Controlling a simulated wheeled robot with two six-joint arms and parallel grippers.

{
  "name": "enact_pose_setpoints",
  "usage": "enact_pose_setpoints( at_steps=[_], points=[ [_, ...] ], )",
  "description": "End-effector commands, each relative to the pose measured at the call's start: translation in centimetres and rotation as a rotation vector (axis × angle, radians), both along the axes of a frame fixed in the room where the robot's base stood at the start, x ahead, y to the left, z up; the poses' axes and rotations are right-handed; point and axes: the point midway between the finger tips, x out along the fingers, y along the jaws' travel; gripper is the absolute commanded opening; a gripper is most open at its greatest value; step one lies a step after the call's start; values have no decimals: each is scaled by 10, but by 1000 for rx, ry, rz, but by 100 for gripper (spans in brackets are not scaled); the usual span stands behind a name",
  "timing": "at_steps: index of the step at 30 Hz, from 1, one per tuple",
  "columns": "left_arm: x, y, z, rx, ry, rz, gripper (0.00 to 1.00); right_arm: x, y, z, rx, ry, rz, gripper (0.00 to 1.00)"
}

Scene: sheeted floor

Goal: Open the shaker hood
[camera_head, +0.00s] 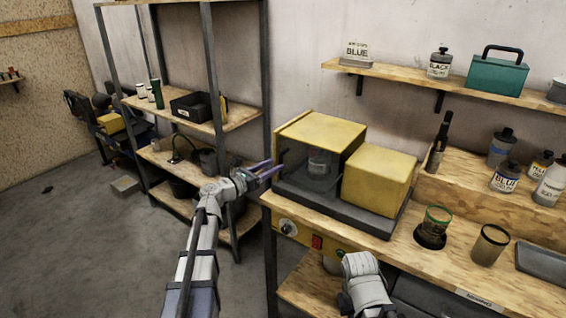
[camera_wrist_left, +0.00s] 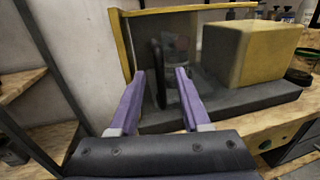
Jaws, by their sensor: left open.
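The shaker stands on the wooden bench at centre, on a dark grey base (camera_head: 335,205). Its hood (camera_head: 325,130) has a yellow top and a clear, smoky front, and looks shut. A can (camera_head: 319,162) shows dimly inside. A yellow box-shaped housing (camera_head: 380,180) sits to the right of the hood. In the left wrist view a dark upright handle (camera_wrist_left: 158,75) stands on the hood's front. My left gripper (camera_head: 272,170) is open, its purple fingers pointing at the hood's left part. In the wrist view the handle appears between the fingertips; contact cannot be told. My right gripper is out of view.
A knob (camera_head: 288,228) and a red switch (camera_head: 317,242) are on the bench front. Green-rimmed cup (camera_head: 437,220), another cup (camera_head: 489,245) and paint bottles stand right. A metal shelf rack (camera_head: 212,60) rises behind my left arm. Open floor lies left.

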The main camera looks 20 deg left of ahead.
Motion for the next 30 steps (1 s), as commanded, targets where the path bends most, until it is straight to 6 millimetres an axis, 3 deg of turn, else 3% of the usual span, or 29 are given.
enact_pose_setpoints(
  at_steps=[3, 9, 20, 30],
  points=[
    [18, -10, 0, 1, -1, -3, 47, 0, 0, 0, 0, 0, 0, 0],
    [34, -20, 0, 2, 0, -1, 47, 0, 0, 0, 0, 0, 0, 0],
    [37, -23, 0, 2, 0, 0, 47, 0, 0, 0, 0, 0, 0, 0],
    [37, -23, 0, 2, 0, 0, 11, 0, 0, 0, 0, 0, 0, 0]
  ],
)
